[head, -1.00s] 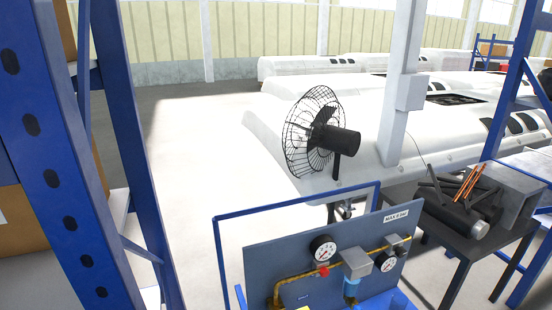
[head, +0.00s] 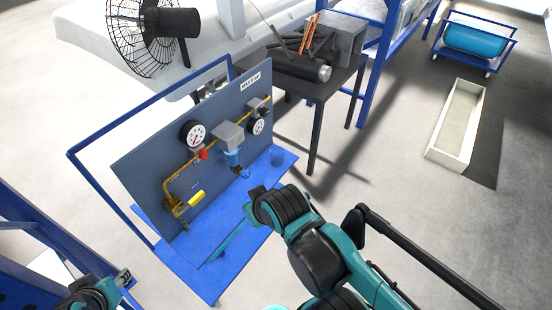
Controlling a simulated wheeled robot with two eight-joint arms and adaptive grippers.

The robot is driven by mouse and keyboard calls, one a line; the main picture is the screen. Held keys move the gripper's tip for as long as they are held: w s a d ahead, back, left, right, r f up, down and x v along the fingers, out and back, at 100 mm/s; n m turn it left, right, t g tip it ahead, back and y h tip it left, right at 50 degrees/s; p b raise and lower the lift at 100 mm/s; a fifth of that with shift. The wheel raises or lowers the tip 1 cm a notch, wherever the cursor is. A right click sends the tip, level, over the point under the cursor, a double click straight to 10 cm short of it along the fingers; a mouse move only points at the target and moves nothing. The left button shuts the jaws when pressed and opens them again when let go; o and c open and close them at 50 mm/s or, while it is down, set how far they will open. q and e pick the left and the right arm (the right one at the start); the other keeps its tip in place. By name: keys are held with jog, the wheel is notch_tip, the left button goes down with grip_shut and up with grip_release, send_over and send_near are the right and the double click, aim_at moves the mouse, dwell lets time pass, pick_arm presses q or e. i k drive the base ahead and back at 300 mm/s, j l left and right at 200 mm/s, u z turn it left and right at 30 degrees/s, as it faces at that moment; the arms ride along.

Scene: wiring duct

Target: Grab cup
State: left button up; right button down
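My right arm comes in from the lower right with teal links and black joints. Its gripper end (head: 257,194) is over the cart's front, below and left of the cup and apart from it in the picture. Its fingers are not clear enough to tell open from shut. My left gripper (head: 123,278) is at the lower left, partly cut off, away from the cup. Its finger state is unclear.
The gauge panel (head: 150,165) carries gauges, a brass pipe and a yellow handle (head: 196,198). A dark table (head: 318,98) with rods and a cylinder stands behind. A black fan (head: 150,30) is at upper left. A pale open box (head: 458,125) lies on the floor at right.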

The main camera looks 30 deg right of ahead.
aim_at(277, 153)
jog(key=i+l, duration=0.1)
jog(key=l, duration=0.8)
jog(key=i+l, duration=0.15)
jog(key=l, duration=0.8)
jog(key=i+l+u, duration=0.1)
jog(key=l, duration=0.8)
jog(key=i+l, duration=0.1)
jog(key=l, duration=0.85)
